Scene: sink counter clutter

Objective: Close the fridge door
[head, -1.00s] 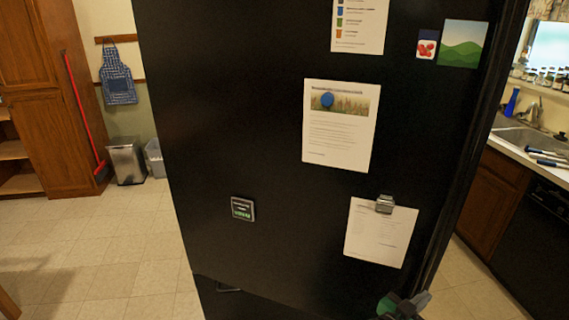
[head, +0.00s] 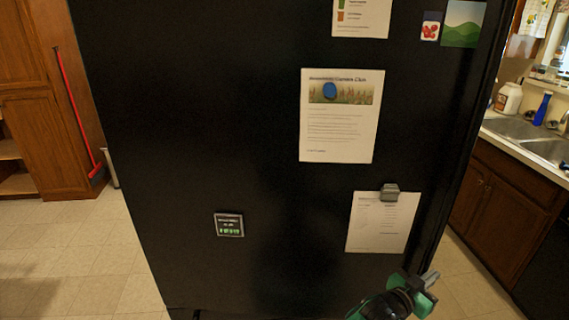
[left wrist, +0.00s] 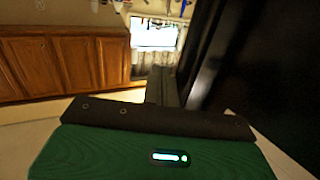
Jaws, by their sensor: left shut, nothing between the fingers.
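My left gripper (head: 430,281), green and black, is at the lower right of the panel, near that edge, shut and empty. In the left wrist view its closed fingers (left wrist: 163,85) point forward, with a dark upright surface (left wrist: 245,65) close on their right. Contact with the door cannot be told. My right gripper is not in view.
A sink counter with wooden cabinets (head: 490,195) stands at the right, with a blue bottle (head: 542,108) on it. A tall wooden cabinet (head: 45,130) and a red upright item (head: 75,110) are at the left. Tiled floor (head: 70,250) at the left is clear.

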